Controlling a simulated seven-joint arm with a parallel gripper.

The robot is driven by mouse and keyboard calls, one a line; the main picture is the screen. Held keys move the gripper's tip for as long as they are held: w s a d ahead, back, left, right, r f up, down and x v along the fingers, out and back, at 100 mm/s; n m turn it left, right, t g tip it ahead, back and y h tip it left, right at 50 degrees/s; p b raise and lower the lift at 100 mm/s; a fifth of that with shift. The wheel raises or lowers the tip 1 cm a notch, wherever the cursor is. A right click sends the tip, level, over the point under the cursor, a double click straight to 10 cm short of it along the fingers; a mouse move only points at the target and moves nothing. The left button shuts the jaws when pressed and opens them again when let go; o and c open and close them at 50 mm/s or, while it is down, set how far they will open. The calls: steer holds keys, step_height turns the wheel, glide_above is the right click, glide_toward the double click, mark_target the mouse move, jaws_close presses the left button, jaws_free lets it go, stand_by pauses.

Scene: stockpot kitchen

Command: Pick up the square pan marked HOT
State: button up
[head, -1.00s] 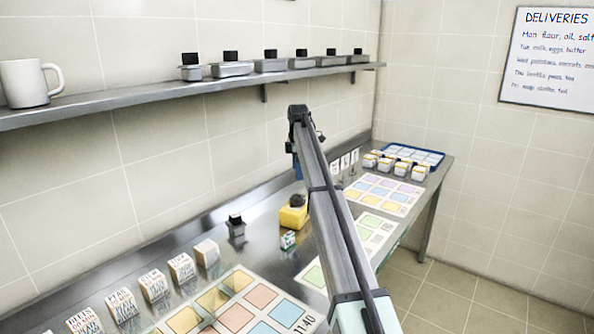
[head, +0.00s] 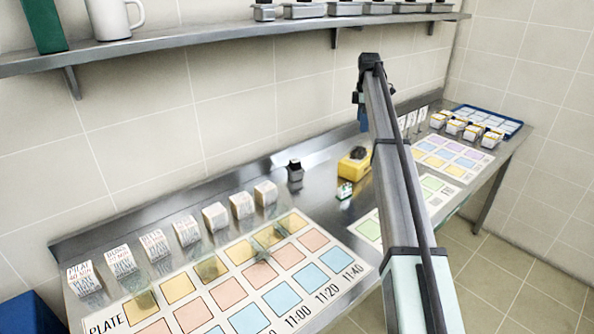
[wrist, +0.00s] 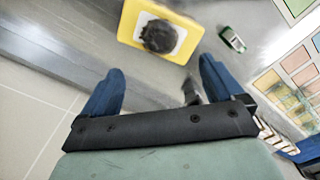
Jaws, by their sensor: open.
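A small square metal pan (head: 295,174) with a black top stands on the steel counter against the back wall. I cannot read a HOT mark on it. It seems to be the dark, partly hidden shape (wrist: 190,92) between my fingers in the wrist view. Several similar metal pans (head: 305,11) stand on the wall shelf, also without a readable mark. My gripper (wrist: 160,82) is open with nothing held, its blue fingers apart. In the head view the gripper's blue part (head: 362,118) shows above the counter, right of the pan.
A yellow block (head: 346,172) with a dark round top stands right of the pan, with a small green-and-white item (head: 344,190) in front. A colored chart (head: 330,263) covers the front. A blue tray (head: 510,128) is far right.

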steer(key=shift+c, duration=0.3)
steer(key=c, duration=0.4)
steer(key=m+t+y, duration=0.2)
steer(key=m+t, duration=0.1)
steer(key=m, duration=0.2)
glide_toward(295, 160)
steer(key=s+r, duration=0.3)
steer(key=w+f+m, duration=0.1)
steer(key=f+m, duration=0.1)
steer(key=w+a+f+m, duration=0.1)
steer(key=f+m, duration=0.1)
steer(key=f, duration=0.1)
steer(key=w+f+m, duration=0.2)
steer(key=shift+w+a+f+m+t, duration=0.1)
steer(key=shift+a+f+m+t, duration=0.2)
steer(key=shift+m+t, duration=0.1)
steer(key=shift+s+d+x, duration=0.1)
steer(key=shift+d+x, duration=0.05)
steer(key=shift+x, duration=0.7)
steer(key=shift+s+d+x, duration=0.1)
steer(key=shift+d+x, duration=0.05)
steer(key=shift+x, duration=0.7)
steer(key=shift+s+d+x, duration=0.1)
steer(key=shift+d+x, duration=0.05)
steer(key=shift+x, duration=0.7)
